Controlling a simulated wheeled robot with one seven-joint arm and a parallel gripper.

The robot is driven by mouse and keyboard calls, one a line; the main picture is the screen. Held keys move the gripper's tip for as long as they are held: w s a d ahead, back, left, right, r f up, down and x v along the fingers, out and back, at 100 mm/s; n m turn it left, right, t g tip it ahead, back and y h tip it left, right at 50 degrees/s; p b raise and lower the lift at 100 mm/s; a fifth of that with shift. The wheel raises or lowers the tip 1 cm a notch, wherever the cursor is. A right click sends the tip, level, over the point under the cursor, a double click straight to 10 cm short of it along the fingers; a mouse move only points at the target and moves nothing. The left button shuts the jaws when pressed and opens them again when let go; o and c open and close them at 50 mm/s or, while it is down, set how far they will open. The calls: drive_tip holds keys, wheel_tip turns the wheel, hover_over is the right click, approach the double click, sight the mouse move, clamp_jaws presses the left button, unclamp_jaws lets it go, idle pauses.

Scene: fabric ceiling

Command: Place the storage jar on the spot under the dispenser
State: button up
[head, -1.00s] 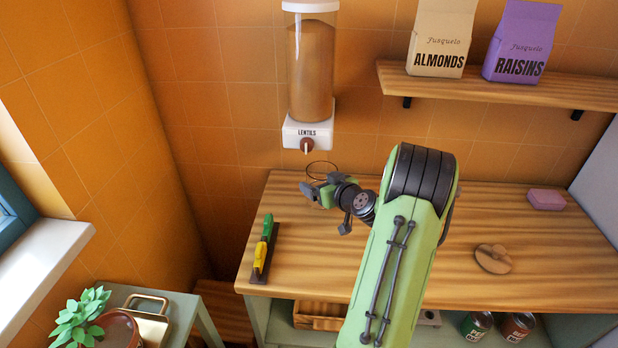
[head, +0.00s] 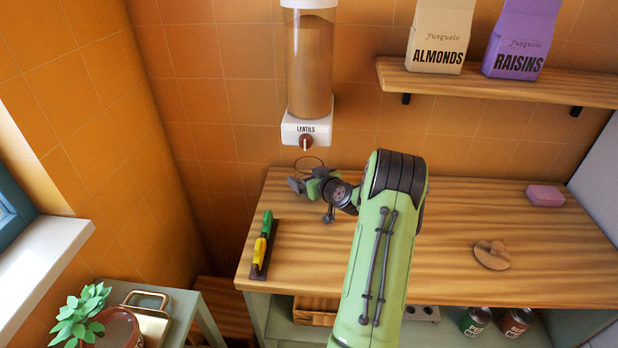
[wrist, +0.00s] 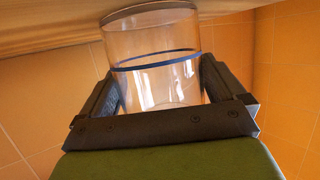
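The storage jar is clear glass with a thin blue band; it shows large in the wrist view (wrist: 155,85) and as a faint dark ring in the head view (head: 309,164). My gripper (head: 308,181) has its two dark fingers against opposite sides of the jar. The lentil dispenser (head: 310,68) hangs on the back wall, with its brown knob and spout above the jar, near the counter's back left. I cannot tell whether the jar's base touches the counter. The spot under the dispenser is not distinguishable, with the jar and gripper in that area.
The wooden counter (head: 400,270) holds a dark strip with green and yellow clips (head: 262,247) at left, a round wooden lid (head: 491,254) and a pink block (head: 545,195) at right. A shelf (head: 540,88) with almond and raisin bags is above. The middle counter is clear.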

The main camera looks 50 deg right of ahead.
drive_tip(key=shift+r, duration=0.15)
drive_tip(key=shift+s+r+p, duration=0.2)
drive_tip(key=shift+s+p, duration=0.05)
drive_tip(key=shift+p, duration=0.05)
drive_tip(key=b+v, duration=0.1)
drive_tip(key=v, duration=1.1)
drive_tip(key=w+a+r+n+g+y, duration=0.1)
drive_tip(key=a+r+n+g+y, duration=0.15)
drive_tip(key=a, duration=1.05)
drive_tip(key=w+a+r+n+g+y, duration=0.1)
drive_tip(key=a+r+n+g+y, duration=0.2)
drive_tip(key=a, duration=1)
drive_tip(key=s+a+r+m+g, duration=0.1)
drive_tip(key=s+a, duration=0.3)
drive_tip(key=s, duration=0.5)
drive_tip(key=s+a+r+m+g+h, duration=0.1)
drive_tip(key=s+a+r, duration=0.1)
drive_tip(key=s+a, duration=0.3)
drive_tip(key=s, duration=0.4)
drive_tip(key=shift+s+a+r, duration=0.2)
